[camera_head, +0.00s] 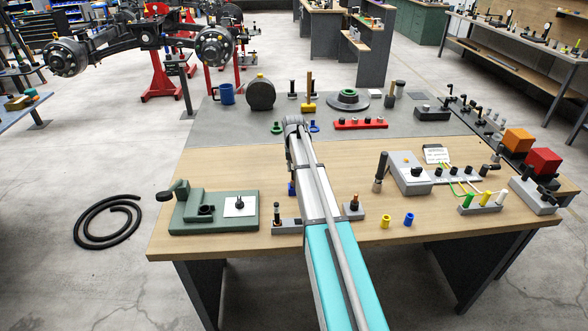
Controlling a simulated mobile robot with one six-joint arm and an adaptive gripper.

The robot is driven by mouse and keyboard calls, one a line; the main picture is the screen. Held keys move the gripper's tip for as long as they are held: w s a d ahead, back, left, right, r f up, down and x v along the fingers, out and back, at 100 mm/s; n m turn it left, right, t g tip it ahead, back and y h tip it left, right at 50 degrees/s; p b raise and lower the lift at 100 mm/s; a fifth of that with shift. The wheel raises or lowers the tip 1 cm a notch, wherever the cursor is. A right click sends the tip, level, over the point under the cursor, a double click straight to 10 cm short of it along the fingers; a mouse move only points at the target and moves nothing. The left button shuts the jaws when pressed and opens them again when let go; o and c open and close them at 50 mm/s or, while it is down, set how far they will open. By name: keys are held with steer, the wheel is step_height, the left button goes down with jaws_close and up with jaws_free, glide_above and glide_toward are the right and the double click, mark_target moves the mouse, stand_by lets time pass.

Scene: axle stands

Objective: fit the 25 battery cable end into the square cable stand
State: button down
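I cannot single out the 25 battery cable end or the square cable stand for certain; no size mark is readable. A low grey block with a dark upright post (278,213) stands just left of my arm on the wooden bench top. Another small grey block with a reddish-brown post (353,206) stands just right of the arm. My arm runs from the bottom middle over the bench, and its far joint is above the back grey mat. My gripper is not visible, and the arm hides part of the bench beneath it.
A green fixture (187,213) stands at the left on the bench (330,260). A yellow ring (385,221) and a blue ring (409,219) stand right of the arm. A grey box with wires (408,172) and a three-colour peg block (482,207) crowd the right. The front right strip is clear.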

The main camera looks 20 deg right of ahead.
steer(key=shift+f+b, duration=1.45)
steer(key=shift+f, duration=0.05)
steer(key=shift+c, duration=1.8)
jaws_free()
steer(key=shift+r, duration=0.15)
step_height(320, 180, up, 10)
steer(key=p, duration=1)
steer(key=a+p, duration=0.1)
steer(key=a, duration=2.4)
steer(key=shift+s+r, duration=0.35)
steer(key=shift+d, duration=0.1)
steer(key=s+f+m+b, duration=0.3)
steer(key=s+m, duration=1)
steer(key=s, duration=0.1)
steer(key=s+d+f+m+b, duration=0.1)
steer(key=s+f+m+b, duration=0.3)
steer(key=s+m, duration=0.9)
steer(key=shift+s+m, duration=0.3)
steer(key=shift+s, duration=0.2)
